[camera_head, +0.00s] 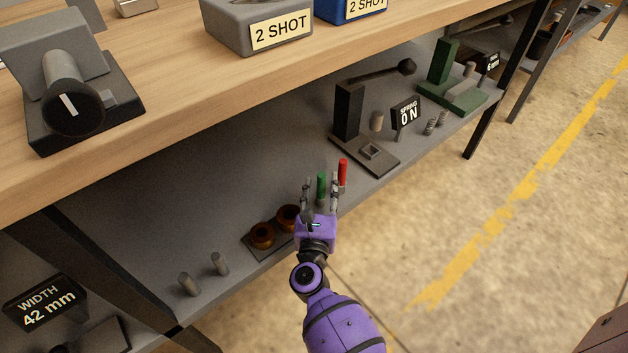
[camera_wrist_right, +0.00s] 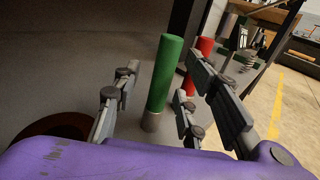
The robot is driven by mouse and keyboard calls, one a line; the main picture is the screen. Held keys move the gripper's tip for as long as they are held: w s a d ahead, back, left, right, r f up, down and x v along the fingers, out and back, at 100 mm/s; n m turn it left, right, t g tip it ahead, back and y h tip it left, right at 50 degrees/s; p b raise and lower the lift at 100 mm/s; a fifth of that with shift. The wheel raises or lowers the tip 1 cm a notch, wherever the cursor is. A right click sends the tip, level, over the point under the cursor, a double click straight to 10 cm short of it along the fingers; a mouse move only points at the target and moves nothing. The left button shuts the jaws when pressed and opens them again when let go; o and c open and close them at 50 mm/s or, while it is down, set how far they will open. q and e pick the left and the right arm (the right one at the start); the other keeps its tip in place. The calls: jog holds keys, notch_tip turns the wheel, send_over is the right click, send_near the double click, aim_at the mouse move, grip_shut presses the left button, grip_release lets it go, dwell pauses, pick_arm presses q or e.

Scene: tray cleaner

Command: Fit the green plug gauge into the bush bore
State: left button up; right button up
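The green plug gauge (camera_head: 321,183) stands upright on the grey lower shelf, close to the red plug gauge (camera_head: 343,172). My right gripper (camera_head: 320,190) is open, with its fingers spread on either side of the green gauge. In the right wrist view the green gauge (camera_wrist_right: 165,75) rises between the fingers, with a gap visible beside it, its grey lower end near the palm. The red gauge (camera_wrist_right: 200,60) is just beyond a finger. Two brown bushes, one left (camera_head: 262,235) and one partly behind my gripper (camera_head: 287,216), sit on a dark plate. My left gripper is not in view.
Two grey pins (camera_head: 220,264) stand left of the bushes. A black press-like fixture (camera_head: 349,112) and a "SPRING ON" sign (camera_head: 406,113) stand farther back, with a green fixture (camera_head: 445,72) beyond. The wooden bench top (camera_head: 180,75) overhangs the shelf.

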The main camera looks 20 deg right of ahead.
jog(key=shift+w+d+f, duration=0.15)
jog(key=shift+w+d, duration=0.1)
jog(key=shift+w, duration=0.3)
jog(key=shift+s, duration=0.15)
jog(key=shift+s+r, duration=0.1)
jog(key=shift+r, duration=0.1)
jog(key=shift+c, duration=1)
grip_shut()
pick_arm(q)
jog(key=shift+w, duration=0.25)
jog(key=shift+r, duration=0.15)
pick_arm(e)
jog(key=shift+r, duration=0.1)
